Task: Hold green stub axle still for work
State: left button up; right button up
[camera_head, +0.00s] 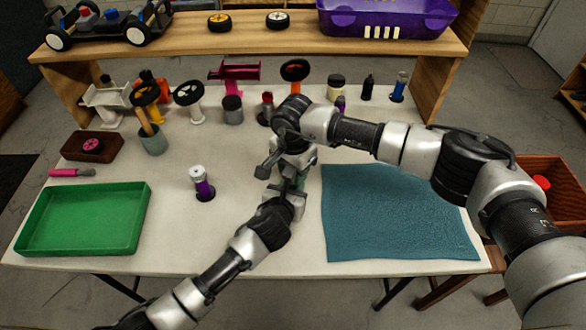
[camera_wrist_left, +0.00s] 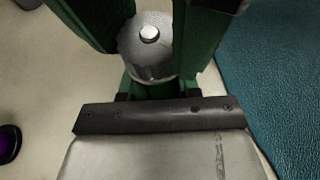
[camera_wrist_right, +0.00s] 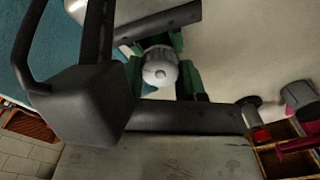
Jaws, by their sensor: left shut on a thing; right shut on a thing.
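In the left wrist view a silver round cap with a bright centre (camera_wrist_left: 148,45) stands over a green body, the green stub axle (camera_wrist_left: 158,90). It sits between the green fingers of my left gripper (camera_wrist_left: 152,35), which is shut on it. In the head view my left gripper (camera_head: 287,188) is low at the table's middle, facing my right gripper (camera_head: 297,165), which comes from above; the axle is mostly hidden between them. In the right wrist view a silver cap (camera_wrist_right: 160,68) is between the green fingers of my right gripper, which is shut on it.
A green tray (camera_head: 80,243) lies at left and a blue mat (camera_head: 398,215) at right. A purple-and-silver piece (camera_head: 203,188) stands left of the grippers. Several wheels and parts stand along the back, under a wooden shelf (camera_head: 330,35) with a purple bin (camera_head: 388,15).

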jog(key=o, duration=1)
jog(key=shift+c, duration=0.2)
jog(key=shift+r, duration=0.15)
notch_tip(320, 180, up, 12)
